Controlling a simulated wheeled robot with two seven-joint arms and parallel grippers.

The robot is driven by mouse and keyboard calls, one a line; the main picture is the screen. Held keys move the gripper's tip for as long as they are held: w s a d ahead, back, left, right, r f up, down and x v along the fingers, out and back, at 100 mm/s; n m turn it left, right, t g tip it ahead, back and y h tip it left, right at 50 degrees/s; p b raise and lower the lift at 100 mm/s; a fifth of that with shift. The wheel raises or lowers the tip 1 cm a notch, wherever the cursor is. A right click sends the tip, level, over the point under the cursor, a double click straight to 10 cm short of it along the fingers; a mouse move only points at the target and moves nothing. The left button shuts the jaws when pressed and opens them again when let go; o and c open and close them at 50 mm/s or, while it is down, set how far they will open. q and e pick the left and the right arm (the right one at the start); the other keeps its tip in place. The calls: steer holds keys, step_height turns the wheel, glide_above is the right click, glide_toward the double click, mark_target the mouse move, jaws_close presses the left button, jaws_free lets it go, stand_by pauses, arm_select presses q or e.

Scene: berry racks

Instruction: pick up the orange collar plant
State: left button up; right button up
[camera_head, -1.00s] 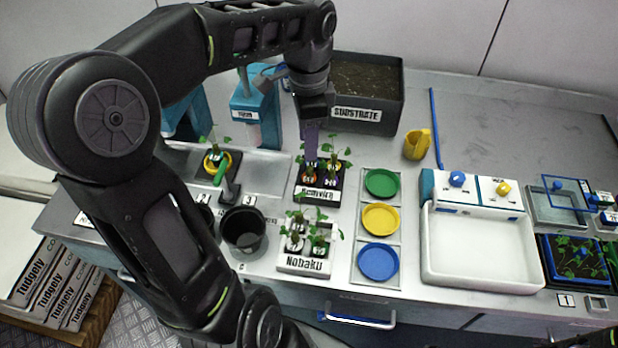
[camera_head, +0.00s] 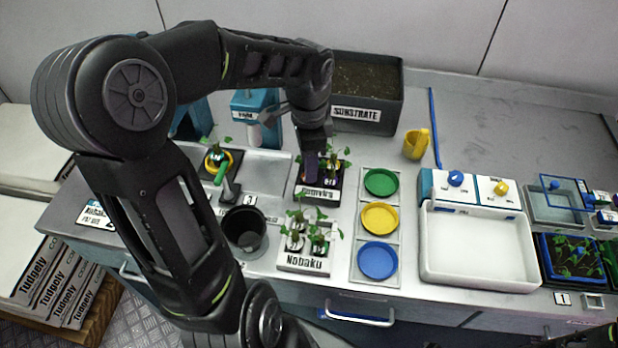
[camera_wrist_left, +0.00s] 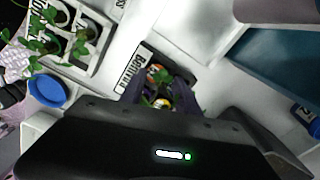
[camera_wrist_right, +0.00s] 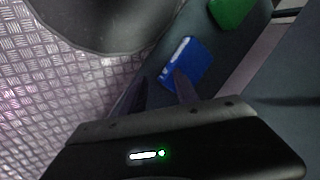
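The orange collar plant (camera_wrist_left: 154,69) shows in the left wrist view in a dark tray labelled Benvira (camera_head: 318,193), with a yellow collar plant (camera_wrist_left: 163,104) close beside it. My left gripper (camera_head: 312,172) is low over this tray. In the left wrist view its two fingers stand apart, with leaves and both collars showing between them. I cannot tell whether a finger touches the plant. In the head view the gripper hides the orange collar. My right gripper (camera_wrist_right: 160,92) is open and empty, away from the plants.
A white Nobaku tray (camera_head: 304,262) of plants stands in front, a black pot (camera_head: 243,232) to its left. Green, yellow and blue dishes (camera_head: 381,219) lie to the right. A substrate box (camera_head: 366,114) stands behind. A yellow collar plant (camera_head: 216,162) stands at left.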

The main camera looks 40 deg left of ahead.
arm_select(q)
steer(key=shift+c, duration=0.5)
jaws_close()
stand_by(1.3)
